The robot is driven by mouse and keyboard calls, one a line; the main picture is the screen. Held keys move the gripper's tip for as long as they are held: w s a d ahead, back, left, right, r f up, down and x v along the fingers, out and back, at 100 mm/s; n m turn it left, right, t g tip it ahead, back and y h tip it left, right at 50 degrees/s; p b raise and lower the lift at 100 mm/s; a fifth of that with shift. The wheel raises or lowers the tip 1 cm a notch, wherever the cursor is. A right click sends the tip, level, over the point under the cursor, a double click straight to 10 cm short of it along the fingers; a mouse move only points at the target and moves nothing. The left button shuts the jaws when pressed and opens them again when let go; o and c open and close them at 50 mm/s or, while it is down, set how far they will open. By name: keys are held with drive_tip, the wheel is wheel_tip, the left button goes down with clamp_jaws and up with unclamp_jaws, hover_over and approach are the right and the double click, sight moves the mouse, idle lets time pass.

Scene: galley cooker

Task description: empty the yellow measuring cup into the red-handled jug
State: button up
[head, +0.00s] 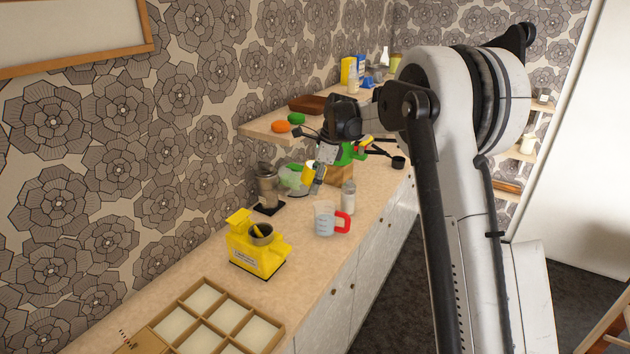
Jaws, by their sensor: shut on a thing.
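The yellow measuring cup (308,172) is at my gripper (317,180), which is shut on it above the counter. The cup is small here and partly covered by the gripper, so its contents and exact tilt cannot be told. The red-handled jug (325,220) is clear with markings and stands upright on the counter near the front edge. Its red handle points right. In the picture the cup is above and slightly left of the jug, apart from it.
A clear jar (348,197) stands just behind the jug. A green-tinted bowl (292,181) and a grey grinder-like item (267,189) are at left. A yellow machine (257,252) and a wooden compartment tray (278,328) are nearer. Counter around the jug's front is clear. A shelf (262,132) overhangs behind.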

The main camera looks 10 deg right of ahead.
drive_tip(key=shift+d+f+g+h+p, duration=0.2)
drive_tip(key=shift+f+h+p, duration=0.05)
drive_tip(key=shift+h, duration=0.55)
drive_tip(key=shift+d+f+g+h+p, duration=0.15)
drive_tip(key=shift+f+g+h+p, duration=0.1)
drive_tip(key=shift+h, duration=0.55)
drive_tip(key=shift+s, duration=0.1)
